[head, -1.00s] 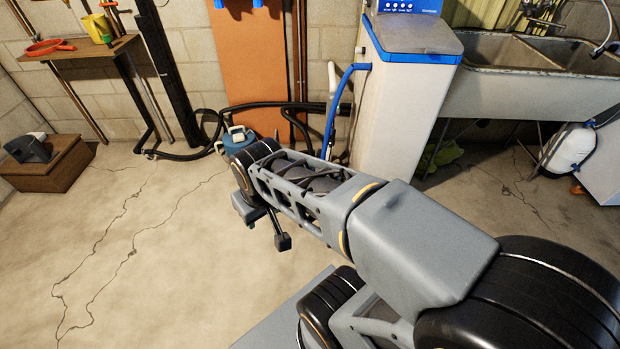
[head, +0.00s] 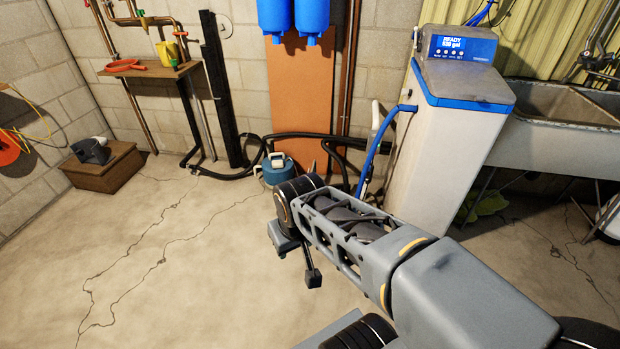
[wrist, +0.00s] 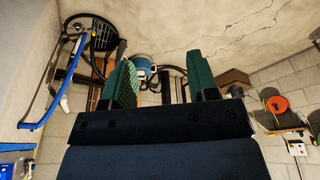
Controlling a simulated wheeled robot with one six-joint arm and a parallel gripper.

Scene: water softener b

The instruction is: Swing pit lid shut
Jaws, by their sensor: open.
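In the wrist view, my gripper (wrist: 161,80) shows two green-padded fingers spread apart with nothing between them. A dark, round, slatted piece (wrist: 107,38) that looks like the pit lid shows beyond the left finger, near the blue hose. It stands apart from the fingers; I cannot tell its exact angle. In the head view my arm reaches toward the back wall, and I cannot make out the lid or the pit opening there. The fingers are not clear in that view either.
A white softener cabinet (head: 446,150) with a blue-edged top stands right of my arm, beside a blue hose (head: 376,145). A teal container (head: 279,172) and black hoses (head: 255,150) lie by the back wall. A wooden box (head: 105,168) stands left. Cracked floor at left is clear.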

